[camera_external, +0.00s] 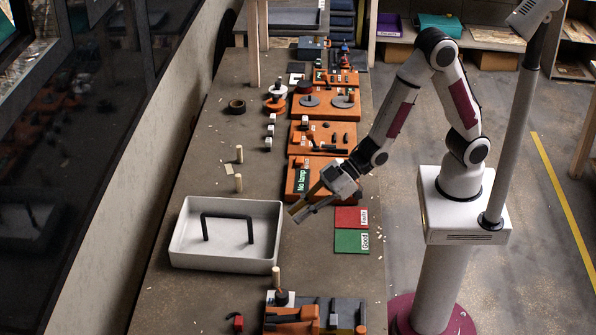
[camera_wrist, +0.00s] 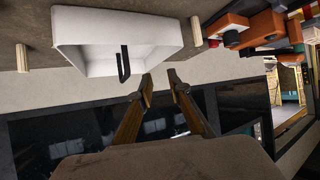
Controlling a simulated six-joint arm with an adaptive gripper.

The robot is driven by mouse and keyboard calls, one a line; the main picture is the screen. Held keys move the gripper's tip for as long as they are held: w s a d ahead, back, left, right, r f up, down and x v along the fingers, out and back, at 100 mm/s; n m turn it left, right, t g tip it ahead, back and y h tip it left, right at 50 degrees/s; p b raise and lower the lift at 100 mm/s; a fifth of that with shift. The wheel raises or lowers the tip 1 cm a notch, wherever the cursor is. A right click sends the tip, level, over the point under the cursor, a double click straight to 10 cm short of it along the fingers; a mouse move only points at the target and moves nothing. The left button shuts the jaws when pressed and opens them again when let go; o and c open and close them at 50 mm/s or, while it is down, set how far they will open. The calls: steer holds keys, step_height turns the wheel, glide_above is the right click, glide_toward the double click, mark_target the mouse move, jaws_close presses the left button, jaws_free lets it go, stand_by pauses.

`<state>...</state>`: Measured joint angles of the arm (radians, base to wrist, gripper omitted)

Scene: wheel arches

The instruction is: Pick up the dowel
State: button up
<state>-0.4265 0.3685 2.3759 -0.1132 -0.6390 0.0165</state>
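Several light wooden dowels stand upright on the table. One dowel (camera_external: 238,183) is behind the white tray (camera_external: 187,250), with another dowel (camera_external: 239,153) farther back. A third dowel (camera_external: 276,277) stands at the tray's near right corner. My gripper (camera_external: 297,211) is open and empty above the table, right of the tray. In the wrist view my gripper (camera_wrist: 161,86) has its fingers apart with nothing between them. That view also shows one dowel at the left (camera_wrist: 22,57) and one at the right (camera_wrist: 196,30) of the tray (camera_wrist: 75,50).
The tray has a black handle (camera_external: 228,214). An orange and grey fixture (camera_external: 318,316) is at the near edge. Red (camera_external: 345,217) and green (camera_external: 346,241) labelled pads lie right of my gripper. Orange fixtures (camera_external: 297,184) line the right side behind it.

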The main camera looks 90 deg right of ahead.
mark_target(276, 277)
steer(key=a+f+y, duration=0.1)
steer(key=a+f, duration=0.1)
steer(key=s+a+f+n+y, duration=0.1)
steer(key=a+f, duration=0.1)
steer(key=a, duration=0.1)
steer(key=a+f, duration=0.2)
steer(key=a, duration=0.1)
steer(key=shift+s+a+f+n+y, duration=0.2)
steer(key=shift+f+n+y, duration=0.1)
steer(key=shift+y, duration=0.1)
steer(key=shift+x, duration=1.3)
steer(key=shift+x, duration=2.6)
steer(key=c, duration=0.4)
